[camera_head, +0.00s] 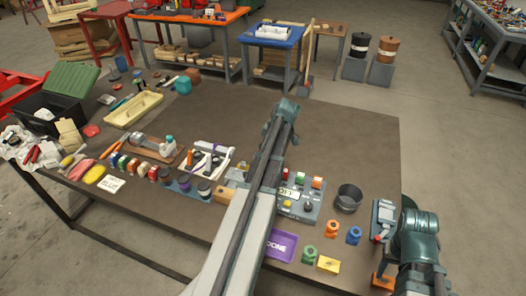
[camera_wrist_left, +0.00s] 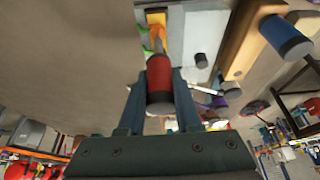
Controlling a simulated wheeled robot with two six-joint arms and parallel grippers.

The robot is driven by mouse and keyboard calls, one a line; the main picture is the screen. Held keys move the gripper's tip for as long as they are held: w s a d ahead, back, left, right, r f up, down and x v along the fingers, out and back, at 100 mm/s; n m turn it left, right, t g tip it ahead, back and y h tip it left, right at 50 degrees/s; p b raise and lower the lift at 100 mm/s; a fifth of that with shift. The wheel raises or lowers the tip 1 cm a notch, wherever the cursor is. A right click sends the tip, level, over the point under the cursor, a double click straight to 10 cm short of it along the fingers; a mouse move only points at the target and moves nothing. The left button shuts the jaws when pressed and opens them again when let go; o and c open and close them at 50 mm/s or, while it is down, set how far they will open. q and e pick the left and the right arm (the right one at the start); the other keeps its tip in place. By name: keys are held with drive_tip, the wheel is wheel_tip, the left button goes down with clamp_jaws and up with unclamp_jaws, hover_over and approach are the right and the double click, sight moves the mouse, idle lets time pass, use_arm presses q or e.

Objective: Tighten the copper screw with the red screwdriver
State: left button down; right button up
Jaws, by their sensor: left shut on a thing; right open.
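My left gripper (camera_wrist_left: 159,96) is shut on the red handle of the screwdriver (camera_wrist_left: 158,78), with the handle's butt towards the wrist camera. The far end of the screwdriver points at an orange and yellow piece beside the light grey panel (camera_wrist_left: 197,35); whether the tip touches anything cannot be told. In the head view this gripper and the screwdriver are hidden by my left arm, which crosses the grey panel (camera_head: 298,208) with its coloured blocks. I cannot make out the copper screw with certainty.
A dark round bowl (camera_head: 348,198) stands right of the panel. A purple tray (camera_head: 281,245) and small coloured blocks lie in front. A wooden block (camera_wrist_left: 243,40) is close to the screwdriver. Trays, jars and tools crowd the table's left; its back right is clear.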

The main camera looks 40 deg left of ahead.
use_arm(q)
drive_tip(key=shift+f+b, duration=0.8)
idle(0.9)
drive_tip(key=shift+s+m+t, duration=0.15)
drive_tip(key=shift+m+t, duration=0.15)
drive_tip(key=shift+m, duration=0.7)
drive_tip(key=shift+m+t, duration=0.4)
drive_tip(key=shift+m, duration=0.7)
drive_tip(key=shift+m+t, duration=0.3)
drive_tip(key=shift+m, duration=0.5)
drive_tip(key=shift+m+t, duration=0.5)
drive_tip(key=shift+m, duration=0.6)
